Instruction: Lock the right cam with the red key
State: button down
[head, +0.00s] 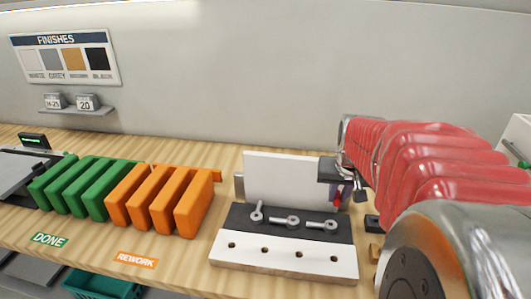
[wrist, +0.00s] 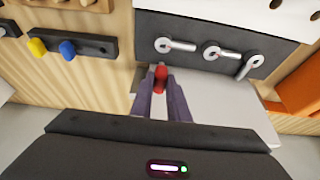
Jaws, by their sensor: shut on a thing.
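My gripper (wrist: 160,100) is shut on the red key (wrist: 160,78), whose red body shows between the fingertips. In the head view my gripper (head: 343,192) hangs by the right end of the white panel (head: 285,180), with a bit of red below it. The right cam (head: 330,225) has its lever pointing left, as does the middle cam (head: 291,222). The left cam (head: 258,212) has its lever turned toward the panel. In the wrist view, seen from the opposite side, the right cam (wrist: 163,45) lies just above the key. Key and cam look apart; the height gap is unclear.
A dark rack (wrist: 105,46) with a yellow key (wrist: 37,47) and a blue key (wrist: 67,48) lies beside the fixture (head: 290,258). Orange pieces (head: 160,200) and green pieces (head: 75,185) stand at left. The standing panel borders the cams at the back.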

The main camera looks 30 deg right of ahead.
aim_at(336, 207)
jog(key=shift+d, duration=0.15)
jog(key=shift+f, duration=0.1)
jog(key=shift+f, duration=2.8)
jog(key=shift+f, duration=0.9)
dwell(1.1)
